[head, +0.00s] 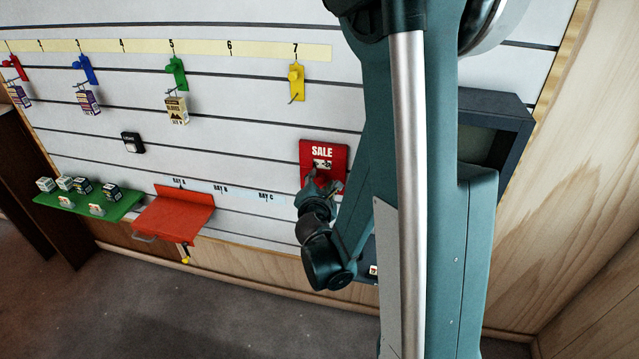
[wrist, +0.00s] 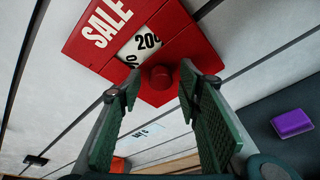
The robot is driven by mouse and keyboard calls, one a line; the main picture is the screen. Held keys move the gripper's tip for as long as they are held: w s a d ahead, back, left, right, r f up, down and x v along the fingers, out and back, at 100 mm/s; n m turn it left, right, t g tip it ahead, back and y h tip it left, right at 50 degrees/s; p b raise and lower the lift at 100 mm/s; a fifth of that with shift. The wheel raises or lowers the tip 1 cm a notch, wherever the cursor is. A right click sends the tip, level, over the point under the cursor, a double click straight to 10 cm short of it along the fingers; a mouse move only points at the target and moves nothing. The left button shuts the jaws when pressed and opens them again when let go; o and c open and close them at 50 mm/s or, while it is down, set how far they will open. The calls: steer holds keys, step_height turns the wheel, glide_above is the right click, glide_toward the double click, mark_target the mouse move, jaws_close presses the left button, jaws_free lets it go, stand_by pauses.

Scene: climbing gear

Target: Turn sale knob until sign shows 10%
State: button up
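The red sale sign (head: 332,152) hangs on the white slatted wall; it also fills the top of the wrist view (wrist: 85,45). The red sale knob (wrist: 160,77) sits below the window. My gripper (wrist: 154,90) is open, with one green-padded finger on each side of the knob and visible gaps between. In the head view my gripper (head: 322,190) is at the sign's lower part and hides the knob.
A red shelf (head: 172,217) and a green shelf (head: 88,203) with several small boxes are at the left. Coloured hooks, including a yellow one (head: 296,82), hang above. A dark-framed box (head: 495,125) is behind my arm. A purple block (wrist: 292,123) lies at right in the wrist view.

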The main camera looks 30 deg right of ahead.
steer(key=c, duration=0.9)
steer(key=shift+s+d+f+m+b, duration=0.1)
steer(key=shift+m+b, duration=0.35)
steer(key=shift+m, duration=0.15)
steer(key=shift+m+t, duration=0.5)
steer(key=shift+m, duration=0.1)
steer(key=o, duration=0.9)
steer(key=shift+r, duration=0.25)
